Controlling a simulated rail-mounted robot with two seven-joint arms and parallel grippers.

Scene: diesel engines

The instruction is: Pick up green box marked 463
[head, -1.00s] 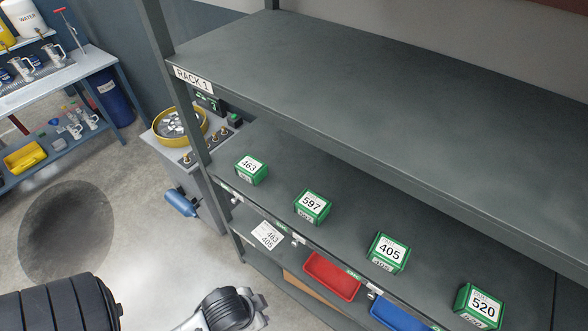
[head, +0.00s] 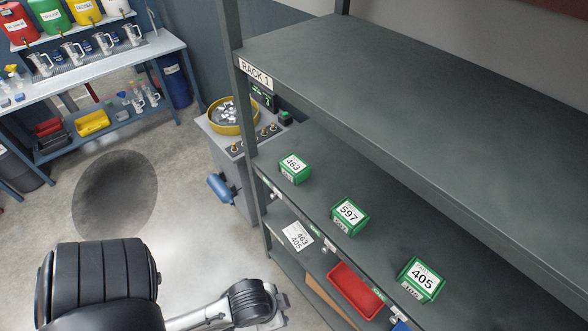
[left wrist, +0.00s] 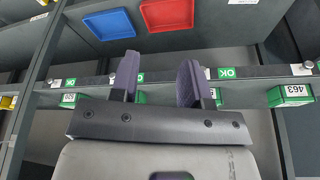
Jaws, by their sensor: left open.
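The green box marked 463 (head: 294,168) sits at the left end of the middle shelf, near its front edge. The left wrist view shows it at the far right (left wrist: 290,95), with its label upside down. Green boxes marked 597 (head: 349,216) and 405 (head: 421,280) stand in a row to its right. My left gripper (left wrist: 158,62) is open and empty, apart from the 463 box and well to the left of it in the wrist view. Its fingers partly hide other green boxes. The head view shows my left arm but not its gripper. My right gripper is not in view.
The rack's upper shelf (head: 400,95) overhangs the box row, and its left post (head: 238,120) stands near the 463 box. A red tray (head: 356,291) and a blue tray (left wrist: 110,24) are lower down. A bench with a yellow bowl (head: 232,116) stands left of the rack.

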